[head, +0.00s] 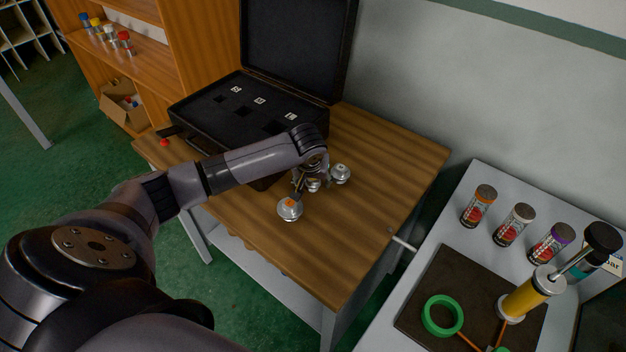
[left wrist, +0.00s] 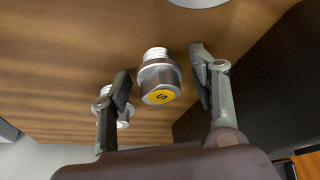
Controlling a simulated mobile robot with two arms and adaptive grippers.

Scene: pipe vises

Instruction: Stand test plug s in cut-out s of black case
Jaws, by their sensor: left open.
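Test plug s (left wrist: 160,82), a silver threaded plug with a yellow "S" label on its hex head, is between the open fingers of my left gripper (left wrist: 162,84) in the left wrist view, with nothing clamped. In the head view my left gripper (head: 309,180) is low over the wooden table, and plug s (head: 313,186) is partly hidden by it. The black case (head: 200,123) is open on the table, beyond my forearm. Its dark insert shows square cut-outs and several small white labels, too small to read surely. My forearm hides its near right part.
Two other silver plugs stand close by, one in front (head: 290,209) and one to the right (head: 340,173). The wooden table (head: 390,180) is clear to the right. A grey bench (head: 480,195) holds several cans, a yellow tool and a green tape ring.

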